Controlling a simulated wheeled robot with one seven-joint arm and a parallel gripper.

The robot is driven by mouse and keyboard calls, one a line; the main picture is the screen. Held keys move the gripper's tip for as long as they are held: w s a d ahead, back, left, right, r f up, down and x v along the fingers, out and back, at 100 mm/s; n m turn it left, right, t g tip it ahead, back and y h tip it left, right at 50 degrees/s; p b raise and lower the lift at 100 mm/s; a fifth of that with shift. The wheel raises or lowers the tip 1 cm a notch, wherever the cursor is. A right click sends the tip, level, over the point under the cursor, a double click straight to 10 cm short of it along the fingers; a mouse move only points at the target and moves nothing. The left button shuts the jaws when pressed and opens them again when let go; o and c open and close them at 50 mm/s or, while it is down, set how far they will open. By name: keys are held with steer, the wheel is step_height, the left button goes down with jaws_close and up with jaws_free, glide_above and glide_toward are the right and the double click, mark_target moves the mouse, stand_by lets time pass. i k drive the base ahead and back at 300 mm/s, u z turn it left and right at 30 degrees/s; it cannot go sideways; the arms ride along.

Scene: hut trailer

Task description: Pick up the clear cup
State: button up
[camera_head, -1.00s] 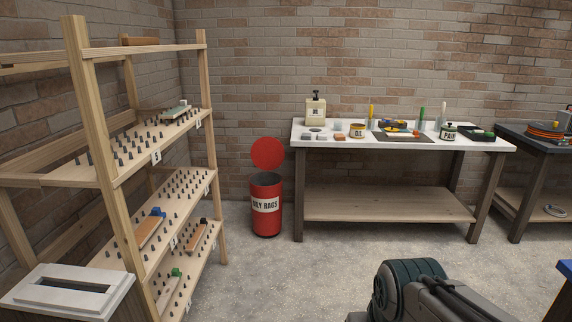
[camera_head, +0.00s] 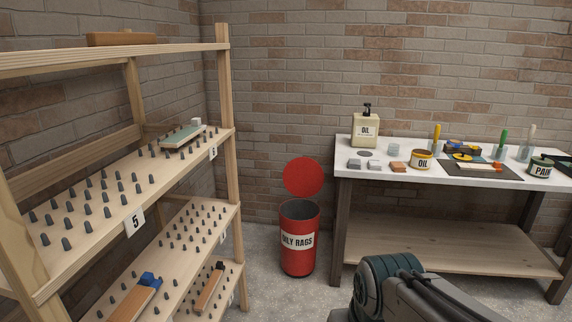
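A small clear-looking cup (camera_head: 392,150) stands on the white top of the workbench (camera_head: 345,158), behind a brown block and left of the oil tin. Other clear cups stand to its right: one (camera_head: 436,148) by a yellow-handled tool, one (camera_head: 499,153) by a green-handled tool and one (camera_head: 525,153) by a pale-handled tool. I cannot tell which cup is meant. My arm shows at the bottom right, well short of the bench. My gripper is out of view.
A wooden pegged shelf (camera_head: 222,120) fills the left side. A red oily rags bin (camera_head: 298,255) stands between shelf and bench. An oil bottle (camera_head: 366,128), oil tin (camera_head: 422,160) and paint tin (camera_head: 540,167) crowd the bench top. Some concrete floor (camera_head: 260,295) is clear.

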mark_target(393, 148)
steer(key=z, duration=0.1)
steer(key=i, duration=1.6)
steer(key=z, duration=0.55)
steer(key=i, duration=1.55)
steer(key=z, duration=0.45)
steer(key=i, duration=0.4)
steer(key=z, duration=0.15)
